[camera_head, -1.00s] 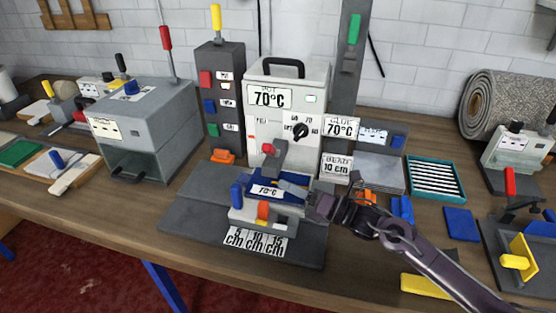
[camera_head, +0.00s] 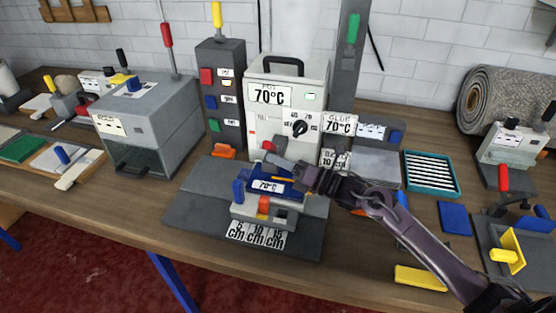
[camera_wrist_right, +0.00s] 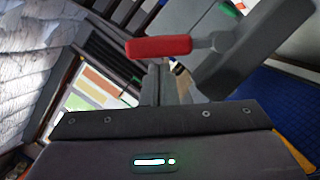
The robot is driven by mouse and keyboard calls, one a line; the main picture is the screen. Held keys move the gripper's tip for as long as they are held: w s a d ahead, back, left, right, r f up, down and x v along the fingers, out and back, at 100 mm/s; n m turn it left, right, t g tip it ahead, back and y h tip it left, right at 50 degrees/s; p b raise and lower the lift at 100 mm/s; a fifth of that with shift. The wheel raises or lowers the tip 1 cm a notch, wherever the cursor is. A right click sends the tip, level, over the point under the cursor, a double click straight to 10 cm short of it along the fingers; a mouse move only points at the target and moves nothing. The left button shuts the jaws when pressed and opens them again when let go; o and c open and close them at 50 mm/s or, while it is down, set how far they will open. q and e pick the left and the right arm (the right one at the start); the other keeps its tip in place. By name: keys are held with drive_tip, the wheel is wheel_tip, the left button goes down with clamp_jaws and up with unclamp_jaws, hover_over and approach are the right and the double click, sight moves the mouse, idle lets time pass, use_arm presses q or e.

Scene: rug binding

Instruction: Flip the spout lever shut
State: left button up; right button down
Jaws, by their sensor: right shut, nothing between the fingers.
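The white glue pot (camera_head: 286,85) stands at the back middle of the bench in the head view and reads 70°C. The red spout lever (camera_head: 268,146) is low on its front, partly hidden by my gripper. In the right wrist view the red lever (camera_wrist_right: 158,47) lies roughly level, with a grey stem joining it to the grey spout block (camera_wrist_right: 240,50). My right gripper (camera_head: 277,163) is shut and empty, its tips close to the lever. In the wrist view the fingers (camera_wrist_right: 164,80) reach up just below the red handle; contact is unclear. My left gripper is out of view.
A blue-topped unit (camera_head: 262,183) with length labels sits under my right gripper. A grey button tower (camera_head: 221,95) stands left of the pot. A teal tray (camera_head: 431,191) and a blue block (camera_head: 455,218) lie to the right. Bare bench runs along the front.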

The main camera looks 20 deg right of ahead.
drive_tip(key=shift+w+d+r+m, duration=0.15)
drive_tip(key=shift+r+m, duration=0.35)
drive_tip(key=shift+m, duration=0.3)
drive_tip(key=shift+w+d+r+m+h+p, duration=0.15)
drive_tip(key=shift+w+r+m+h+p, duration=0.15)
drive_tip(key=shift+r+m+h+p, duration=0.5)
drive_tip(key=shift+w+d+r+m+h+b, duration=0.1)
drive_tip(key=shift+w+d+r+m, duration=0.25)
drive_tip(key=shift+m, duration=0.55)
drive_tip(key=shift+w+d+r+m+h+b, duration=0.15)
drive_tip(key=shift+w+m, duration=0.3)
drive_tip(key=shift+m, duration=0.45)
drive_tip(key=shift+w+d+r+m+h+b, duration=0.1)
drive_tip(key=shift+w+d+r+m, duration=0.25)
drive_tip(key=shift+m, duration=0.55)
drive_tip(key=shift+w, duration=0.1)
